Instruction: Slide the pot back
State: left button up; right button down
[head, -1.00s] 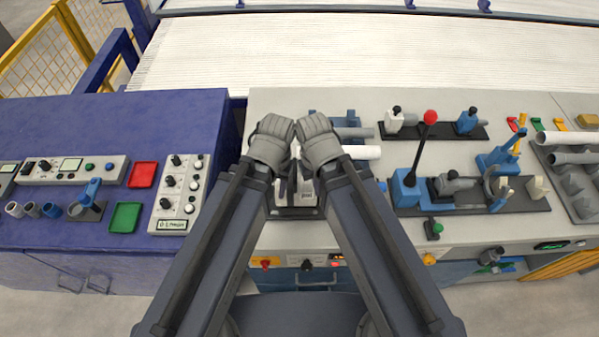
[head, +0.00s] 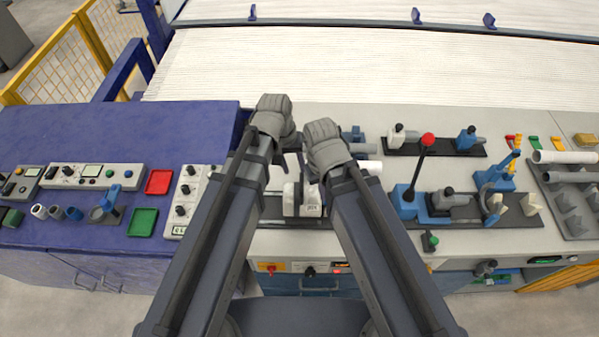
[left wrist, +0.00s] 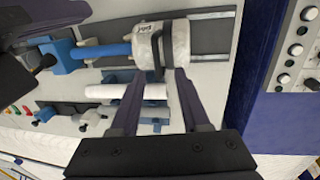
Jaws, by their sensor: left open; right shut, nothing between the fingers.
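The white pot (head: 309,200) sits on a dark rail plate between my two forearms in the head view, partly hidden by them. In the left wrist view the pot (left wrist: 150,45) is a white cylinder with a label and a dark handle, lying against a blue rod (left wrist: 105,52). My left gripper (left wrist: 158,72) is open, its two fingertips apart at the pot's near edge, on either side of the handle. I cannot tell whether they touch it. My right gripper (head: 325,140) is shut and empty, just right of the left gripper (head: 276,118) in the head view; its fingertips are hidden.
White pipe (head: 368,166) pieces lie just beyond the pot. A black lever with a red knob (head: 428,139) stands to the right. The blue cabinet (head: 120,125) with control boxes is on the left. The rail (left wrist: 212,35) is bare on the pot's right in the wrist view.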

aim_at(301, 182)
pick_arm(q)
jog(key=f+b, duration=0.2)
jog(key=d+f+b, duration=0.1)
jog(key=f+b, duration=0.1)
jog(key=b, duration=0.1)
jog(key=f+b, duration=0.2)
jog(key=f, duration=0.1)
jog(key=shift+w+d+f+b, duration=0.1)
jog(key=shift+w+d+b, duration=0.3)
jog(key=shift+c, duration=0.3)
grip_shut()
dwell(1.1)
